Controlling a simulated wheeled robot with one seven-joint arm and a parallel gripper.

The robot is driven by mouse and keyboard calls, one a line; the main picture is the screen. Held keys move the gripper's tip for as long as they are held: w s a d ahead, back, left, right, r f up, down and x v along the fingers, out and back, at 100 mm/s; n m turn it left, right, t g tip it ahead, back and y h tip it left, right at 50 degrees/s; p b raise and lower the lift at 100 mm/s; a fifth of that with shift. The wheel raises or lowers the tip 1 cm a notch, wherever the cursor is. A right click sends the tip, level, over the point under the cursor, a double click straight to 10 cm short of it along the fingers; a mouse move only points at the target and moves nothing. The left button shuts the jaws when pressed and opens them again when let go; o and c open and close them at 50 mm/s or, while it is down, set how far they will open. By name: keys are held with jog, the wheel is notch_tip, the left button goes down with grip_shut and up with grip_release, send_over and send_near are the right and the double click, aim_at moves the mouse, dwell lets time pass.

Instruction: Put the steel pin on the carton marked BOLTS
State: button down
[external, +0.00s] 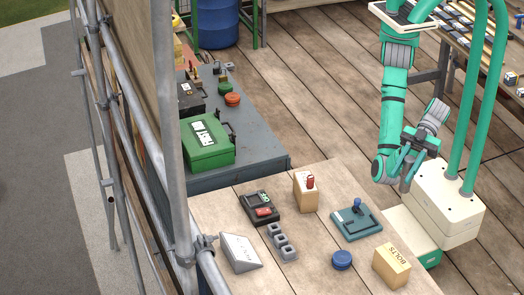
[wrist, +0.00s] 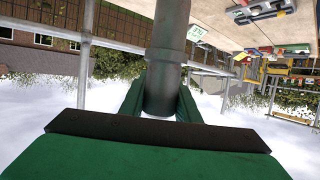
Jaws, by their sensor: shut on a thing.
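My gripper (external: 408,166) is shut on the steel pin, a dark grey cylinder that fills the upper middle of the wrist view (wrist: 168,50), between the two green fingers. In the external view the gripper is small and the pin shows only as a short grey piece (external: 405,184). They are held in the air beside my base, above and right of the table. The tan carton marked BOLTS (external: 391,267) stands at the near right corner of the table, apart from and below the gripper. Its top is bare.
The wooden table (external: 215,208) also holds a teal box with a blue knob (external: 356,222), a blue disc (external: 342,261), a carton with a red object (external: 306,195), a black device (external: 260,206), grey blocks (external: 283,243) and a grey wedge (external: 240,253). Scaffold poles (external: 175,130) stand left.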

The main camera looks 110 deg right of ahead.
aim_at(406, 175)
notch_tip(406, 175, down, 3)
jog(key=shift+r, duration=0.15)
jog(key=shift+a, duration=0.2)
jog(key=w+a+f, duration=0.8)
jog(key=a+f, duration=0.3)
jog(key=f, duration=0.2)
jog(key=shift+f, duration=0.15)
jog(key=shift+a, duration=0.1)
jog(key=shift+f, duration=0.15)
jog(key=c, duration=1.3)
grip_release()
jog(key=shift+c, duration=0.2)
